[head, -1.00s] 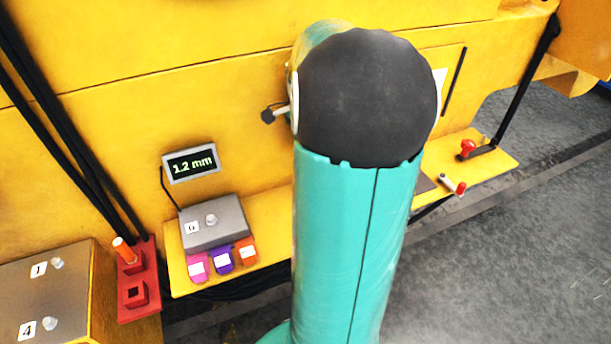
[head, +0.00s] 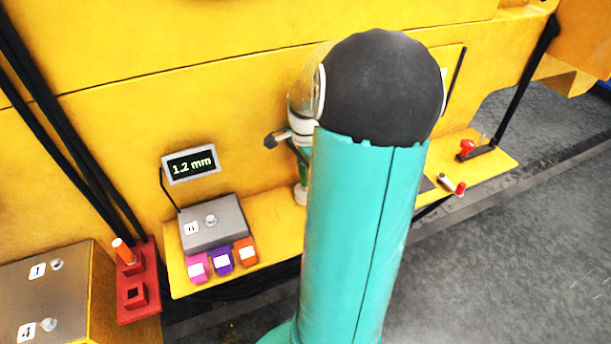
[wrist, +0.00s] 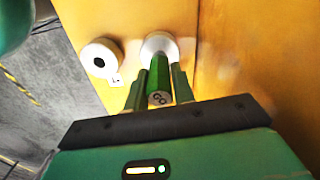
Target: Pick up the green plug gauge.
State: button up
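The green plug gauge (wrist: 159,80) shows in the wrist view as a green cylinder, its near end marked "GO". Its far end meets a white round piece (wrist: 157,44) on a yellow surface; I cannot tell whether it sits in it. My gripper (wrist: 159,68) has one finger on each side of the gauge, very close to it. Whether the fingers touch it is not clear. In the head view my arm hides most of this spot; a bit of green and white shows just left of the arm, above the shelf.
A pale ring with a dark hole (wrist: 103,58) and a small tag lies beside the gauge. A red holder (head: 138,280) is left. Grey floor lies right.

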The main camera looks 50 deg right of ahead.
grip_shut()
jog(key=shift+r, duration=0.2)
